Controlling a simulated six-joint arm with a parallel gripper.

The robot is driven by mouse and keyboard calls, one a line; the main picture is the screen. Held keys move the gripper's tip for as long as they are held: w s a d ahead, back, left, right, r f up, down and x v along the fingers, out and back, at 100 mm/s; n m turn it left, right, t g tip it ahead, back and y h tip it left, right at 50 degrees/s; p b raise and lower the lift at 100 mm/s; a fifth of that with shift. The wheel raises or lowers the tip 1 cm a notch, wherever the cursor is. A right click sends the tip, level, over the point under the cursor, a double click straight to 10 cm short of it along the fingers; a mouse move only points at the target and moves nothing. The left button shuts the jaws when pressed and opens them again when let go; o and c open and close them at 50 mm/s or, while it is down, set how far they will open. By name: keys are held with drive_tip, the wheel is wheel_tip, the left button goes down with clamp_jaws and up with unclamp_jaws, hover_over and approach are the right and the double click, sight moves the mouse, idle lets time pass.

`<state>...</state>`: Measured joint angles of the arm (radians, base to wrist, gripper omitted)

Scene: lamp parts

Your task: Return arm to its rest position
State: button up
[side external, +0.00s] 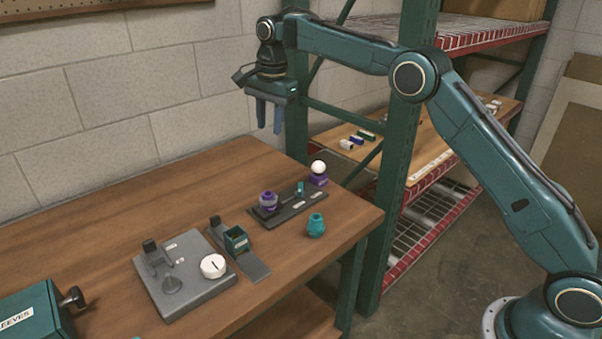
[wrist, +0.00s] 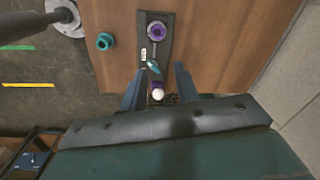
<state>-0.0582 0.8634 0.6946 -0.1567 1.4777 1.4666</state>
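My gripper (side external: 269,115) hangs above the far end of the wooden table, well clear of its top, with the fingers pointing down. In the wrist view, my gripper (wrist: 158,82) has its two fingers apart with nothing held between them. Below it on the table is a dark tray (side external: 291,206). A purple part (side external: 268,201) stands at the tray's near end, a small teal piece (side external: 300,188) stands upright near its middle, and a white bulb (side external: 318,166) sits on a purple base (side external: 318,179) at the far end.
A teal lamp part (side external: 316,225) stands alone near the table edge. A green rack post (side external: 398,150) stands beside my arm. A green box (side external: 32,315) sits front left.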

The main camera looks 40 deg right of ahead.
drive_tip(key=s+d+r+n+t, duration=0.1)
drive_tip(key=s+r+n, duration=0.4)
drive_tip(key=s, duration=0.6)
drive_tip(key=s+d+r+n+t, duration=0.1)
drive_tip(key=s+d+r+n, duration=0.1)
drive_tip(key=s+r, duration=0.7)
drive_tip(key=s+d+f+n+t, duration=0.1)
drive_tip(key=s+f+n, duration=0.2)
drive_tip(key=s, duration=0.9)
drive_tip(key=s+d+f+n+t, duration=0.1)
drive_tip(key=s+f+n, duration=0.3)
drive_tip(key=s, duration=0.9)
wheel_tip(320, 180, down, 4)
drive_tip(key=shift+r, duration=0.2)
